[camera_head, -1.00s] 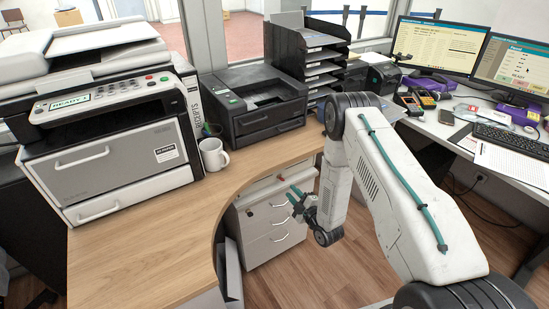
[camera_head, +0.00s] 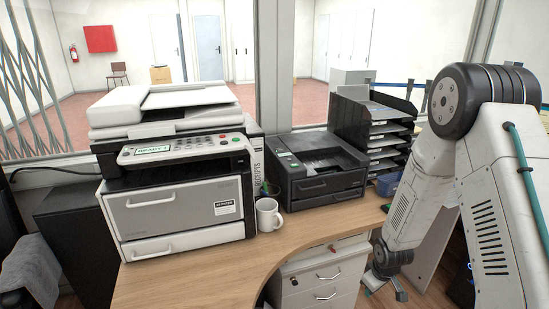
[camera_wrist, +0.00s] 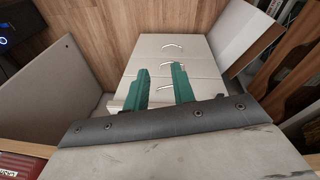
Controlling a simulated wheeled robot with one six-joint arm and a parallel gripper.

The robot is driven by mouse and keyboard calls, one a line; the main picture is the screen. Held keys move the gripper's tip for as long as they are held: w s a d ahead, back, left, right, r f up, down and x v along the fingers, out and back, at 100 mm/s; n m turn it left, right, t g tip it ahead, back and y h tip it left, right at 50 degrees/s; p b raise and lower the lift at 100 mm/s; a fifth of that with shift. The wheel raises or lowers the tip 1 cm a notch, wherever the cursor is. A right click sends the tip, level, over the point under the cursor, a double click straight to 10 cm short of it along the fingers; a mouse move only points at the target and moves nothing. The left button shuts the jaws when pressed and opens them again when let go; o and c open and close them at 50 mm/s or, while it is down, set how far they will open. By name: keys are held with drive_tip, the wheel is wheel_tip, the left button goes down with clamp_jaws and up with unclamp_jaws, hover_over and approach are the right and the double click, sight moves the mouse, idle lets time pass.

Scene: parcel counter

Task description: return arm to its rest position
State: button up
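My gripper (camera_wrist: 161,76) shows two green fingers standing apart in the wrist view, with nothing between them. In the head view my gripper (camera_head: 385,287) hangs low at the right, below the counter top and to the right of the white drawer unit (camera_head: 322,277). My arm is bent, with its elbow high at the right edge and the forearm pointing down. In the wrist view the drawer unit (camera_wrist: 184,52) lies beyond the fingers; I cannot tell the distance.
The wooden counter (camera_head: 200,279) carries a large printer (camera_head: 180,212), a white mug (camera_head: 268,214), a small black printer (camera_head: 322,172) and a black paper tray stack (camera_head: 372,130). In the wrist view a grey panel (camera_wrist: 55,85) stands left of the drawers. Wooden floor shows beside it.

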drive_tip(key=s+a+r+m, duration=0.1)
drive_tip(key=s+r+m, duration=0.1)
drive_tip(key=s+r, duration=0.8)
drive_tip(key=s+a+r+m, duration=0.2)
drive_tip(key=s+r, duration=0.8)
drive_tip(key=r, duration=0.7)
drive_tip(key=s+a+r+m, duration=0.1)
drive_tip(key=s+r+m, duration=0.1)
drive_tip(key=s+r, duration=0.7)
wheel_tip(320, 180, up, 5)
drive_tip(key=shift+s+a+f+g, duration=0.1)
drive_tip(key=shift+s+a+g, duration=0.05)
drive_tip(key=shift+s+g, duration=0.25)
drive_tip(key=shift+c, duration=0.2)
